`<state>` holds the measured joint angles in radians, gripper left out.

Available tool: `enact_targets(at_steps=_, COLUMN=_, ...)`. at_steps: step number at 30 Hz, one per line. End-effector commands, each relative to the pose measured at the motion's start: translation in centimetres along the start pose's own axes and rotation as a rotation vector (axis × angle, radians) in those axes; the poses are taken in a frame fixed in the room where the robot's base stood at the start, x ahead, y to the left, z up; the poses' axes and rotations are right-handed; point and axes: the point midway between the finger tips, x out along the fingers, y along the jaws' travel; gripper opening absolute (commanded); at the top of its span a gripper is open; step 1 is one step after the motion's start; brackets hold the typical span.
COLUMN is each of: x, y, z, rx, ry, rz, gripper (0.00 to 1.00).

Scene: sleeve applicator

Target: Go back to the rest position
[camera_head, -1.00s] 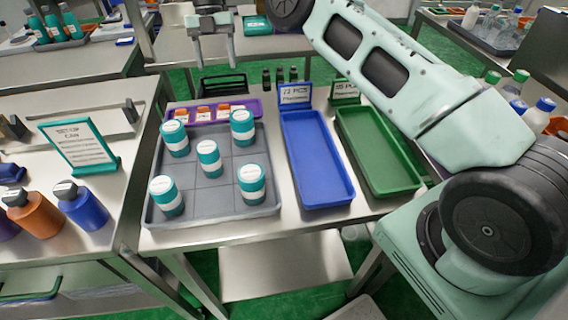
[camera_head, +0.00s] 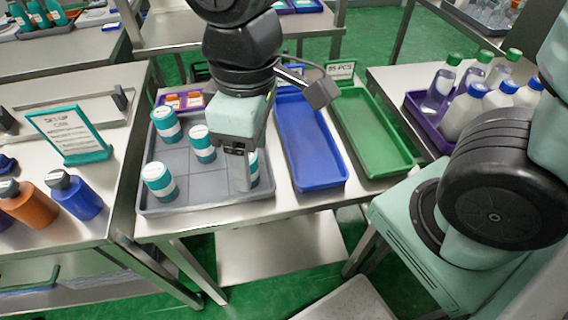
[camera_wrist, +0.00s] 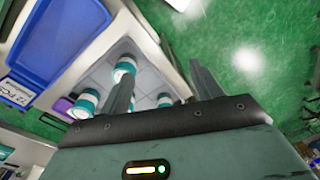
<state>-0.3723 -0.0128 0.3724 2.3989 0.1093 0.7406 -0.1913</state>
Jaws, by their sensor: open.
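My gripper (camera_head: 240,186) points down over the right front part of the grey tray. Its fingers are apart with nothing between them, as the wrist view (camera_wrist: 164,85) shows. White-and-teal canisters stand in the grey tray (camera_head: 205,206): one at the back left (camera_head: 166,124), one in the middle (camera_head: 202,143) and one at the front left (camera_head: 159,181). Another canister (camera_head: 254,168) is partly hidden behind my gripper. My arm may hide more of the tray's back right.
A blue tray (camera_head: 318,186) and a green tray (camera_head: 385,172) lie to the right. A purple tray (camera_head: 420,118) with bottles stands farther right. The left table holds a teal sign (camera_head: 75,138), an orange bottle (camera_head: 30,207) and a blue bottle (camera_head: 78,197).

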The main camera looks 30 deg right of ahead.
Motion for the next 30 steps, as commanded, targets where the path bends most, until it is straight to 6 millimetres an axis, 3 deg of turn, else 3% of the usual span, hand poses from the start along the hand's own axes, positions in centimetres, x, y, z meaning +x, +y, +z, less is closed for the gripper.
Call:
enact_targets(at_steps=1, x=0.5, y=-0.4, z=1.7, rx=0.055, ry=0.005, rz=0.013, gripper=0.64)
enact_targets(at_steps=3, x=1.0, y=-0.7, z=3.3, rx=0.122, ry=0.013, rz=0.024, gripper=0.64)
enact_targets(at_steps=6, x=1.4, y=-0.8, z=4.5, rx=0.175, ry=0.019, rz=0.031, gripper=0.64)
enact_targets(at_steps=30, x=1.6, y=-0.8, z=4.8, rx=0.188, ry=0.018, rz=0.032, gripper=0.64)
